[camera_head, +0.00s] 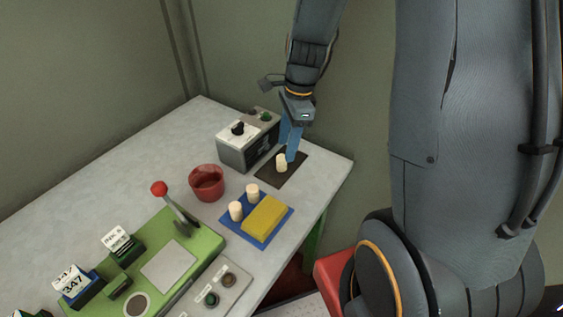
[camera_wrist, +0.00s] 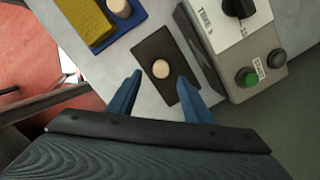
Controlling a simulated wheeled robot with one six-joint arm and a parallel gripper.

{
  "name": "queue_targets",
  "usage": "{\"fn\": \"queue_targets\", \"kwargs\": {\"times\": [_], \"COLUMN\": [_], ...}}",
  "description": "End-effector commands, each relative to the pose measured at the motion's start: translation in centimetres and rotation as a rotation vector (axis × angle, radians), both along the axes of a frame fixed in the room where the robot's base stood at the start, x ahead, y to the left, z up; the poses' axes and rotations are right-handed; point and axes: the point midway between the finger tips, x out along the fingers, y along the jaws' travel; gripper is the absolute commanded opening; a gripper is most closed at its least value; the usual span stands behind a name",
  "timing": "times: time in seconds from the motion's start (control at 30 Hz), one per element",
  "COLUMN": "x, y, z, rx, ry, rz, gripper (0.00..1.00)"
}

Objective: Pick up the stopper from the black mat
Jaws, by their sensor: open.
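A pale cork stopper (camera_head: 281,162) stands on the black mat (camera_head: 270,178) near the table's far right edge. In the wrist view the stopper (camera_wrist: 161,69) sits on the mat (camera_wrist: 152,47) just ahead of the gap between my blue fingertips. My gripper (camera_head: 291,157) is open and empty, its fingers pointing down close beside the stopper. In the wrist view my gripper (camera_wrist: 160,78) has one finger on each side of the gap, the right one over the mat. I cannot tell whether a finger touches the stopper.
A grey box with a black knob (camera_head: 248,141) stands close to the mat, near my fingers. A blue mat (camera_head: 232,221) holds two stoppers and a yellow block (camera_head: 266,216). A red cup (camera_head: 207,184) and a green machine with a lever (camera_head: 170,255) stand to the left.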

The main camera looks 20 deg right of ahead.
Motion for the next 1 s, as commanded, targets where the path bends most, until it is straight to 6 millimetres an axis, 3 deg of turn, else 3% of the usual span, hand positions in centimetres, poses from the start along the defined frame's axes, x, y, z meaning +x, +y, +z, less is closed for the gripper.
{"fn": "queue_targets", "kwargs": {"times": [0.53, 0.9, 1.0], "x": [0.2, 0.3, 0.3], "y": [1.5, 1.5, 1.5], "z": [-5.1, -5.8, -5.8], "rx": [-0.001, -0.001, -0.001], "ry": [0.001, -0.001, -0.001], "rz": [0.004, 0.005, 0.005], "gripper": [0.46, 0.46, 0.29]}}
